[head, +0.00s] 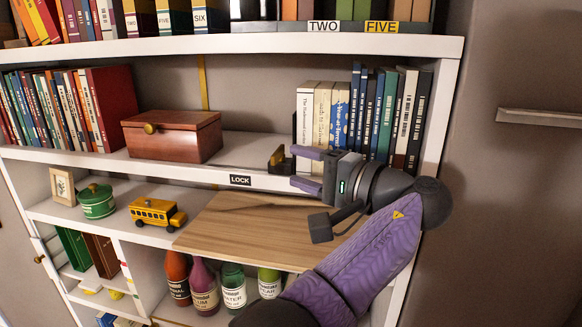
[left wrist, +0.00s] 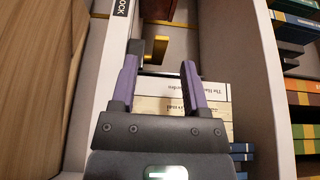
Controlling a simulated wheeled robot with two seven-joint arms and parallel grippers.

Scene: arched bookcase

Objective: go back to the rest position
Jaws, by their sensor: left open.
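My left gripper (head: 298,169) is open and empty, in front of the bookcase's middle shelf (head: 250,178), near the LOCK label (head: 240,180). Its purple fingers point left, in front of the row of upright books (head: 322,118). In the left wrist view, the gap between the fingertips (left wrist: 158,68) holds nothing; pale book spines (left wrist: 180,105) and a gold bracket (left wrist: 158,48) lie beyond. My left forearm covers part of the wooden fold-down board (head: 250,222). My right gripper is in neither view.
A small dark and gold piece (head: 277,160) stands on the shelf close to the fingertips. A reddish wooden box (head: 173,136) sits farther left. A yellow toy bus (head: 156,213) and a green pot (head: 97,201) stand left of the board. Bottles (head: 204,290) stand below.

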